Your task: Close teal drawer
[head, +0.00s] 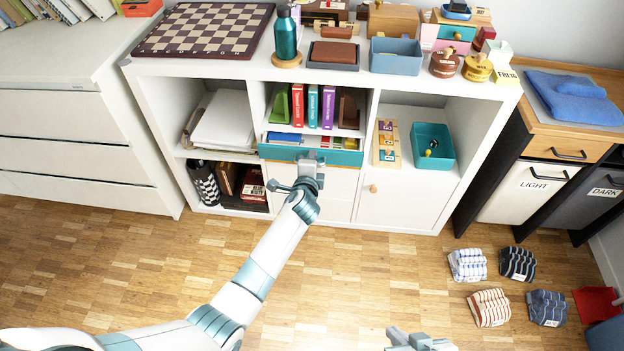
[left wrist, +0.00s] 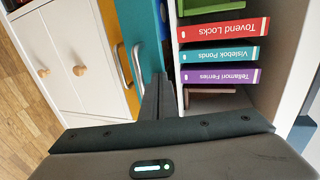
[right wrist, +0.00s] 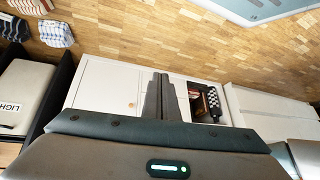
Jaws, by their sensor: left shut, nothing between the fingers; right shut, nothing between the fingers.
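The teal drawer (head: 345,158) sits in the middle bay of the white shelf unit and is pulled partly out. Books or cards (head: 302,139) show inside it. In the left wrist view its teal front (left wrist: 137,22) stands beside a yellow-orange front. My left gripper (head: 312,158) is shut and empty at the middle of the drawer front; its fingertips (left wrist: 157,82) reach the front's edge, and I cannot tell whether they touch it. They hide part of the front. My right gripper (head: 395,334) is shut and empty, low over the floor, far from the drawer; its fingers show in the right wrist view (right wrist: 160,92).
Upright books (head: 312,106) stand above the drawer. A teal bin (head: 433,146) is in the right bay. White cupboard doors (head: 395,203) are below. Folded clothes (head: 490,307) lie on the floor at right. The floor in front of the unit is clear.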

